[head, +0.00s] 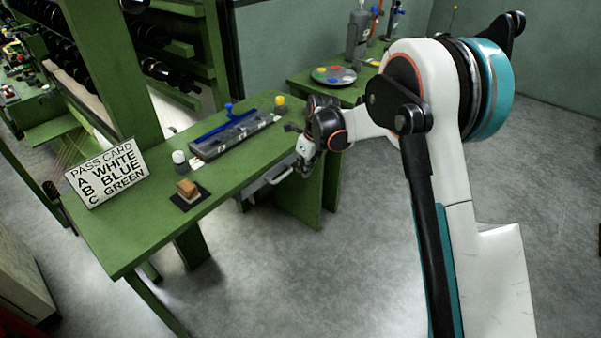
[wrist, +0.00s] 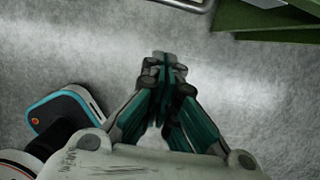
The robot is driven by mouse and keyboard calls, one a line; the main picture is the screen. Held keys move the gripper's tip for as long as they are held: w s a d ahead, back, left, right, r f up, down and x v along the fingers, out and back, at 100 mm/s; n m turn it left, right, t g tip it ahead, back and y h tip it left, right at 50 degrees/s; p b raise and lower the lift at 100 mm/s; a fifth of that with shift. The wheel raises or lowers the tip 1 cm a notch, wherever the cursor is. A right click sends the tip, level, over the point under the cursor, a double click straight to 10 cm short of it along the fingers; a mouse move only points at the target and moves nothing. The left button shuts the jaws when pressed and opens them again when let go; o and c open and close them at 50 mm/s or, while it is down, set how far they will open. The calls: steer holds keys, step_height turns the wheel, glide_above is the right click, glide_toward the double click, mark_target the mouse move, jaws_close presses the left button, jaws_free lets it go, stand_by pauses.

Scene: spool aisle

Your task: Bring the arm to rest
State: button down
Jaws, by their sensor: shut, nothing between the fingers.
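My gripper (wrist: 162,58) is shut and empty in the wrist view, with its fingertips together above bare grey floor. In the head view, my gripper (head: 303,160) hangs pointing down just off the right end of the green table (head: 130,232). It is beside the table's front edge, near an open drawer with a pale handle. My arm reaches in from the right side with its elbow raised high. I cannot tell from the head view whether the gripper touches the table edge.
On the table are a pass card (head: 105,172), a white bottle (head: 179,160), a brown block on a dark pad (head: 188,200), a grey tray (head: 235,135) with a blue tool and a yellow-capped item (head: 280,103). A second green table (head: 300,80) stands behind. The floor at right is clear.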

steer(key=s+d+r+n+t, duration=0.1)
steer(key=s+d+r+n, duration=0.6)
steer(key=r, duration=0.4)
steer(key=s+d+r+n+t, duration=0.2)
steer(key=s+d+r+n, duration=0.35)
steer(key=s+r, duration=0.4)
steer(key=s+d+n+t+h, duration=0.1)
steer(key=s+d+n, duration=0.3)
steer(key=s, duration=0.7)
steer(key=s+d+n+t+h, duration=0.1)
steer(key=s+d+n, duration=0.4)
steer(key=s+n, duration=0.4)
steer(key=shift+s+d+r, duration=0.2)
steer(key=shift+s, duration=0.85)
steer(key=shift+t, duration=0.3)
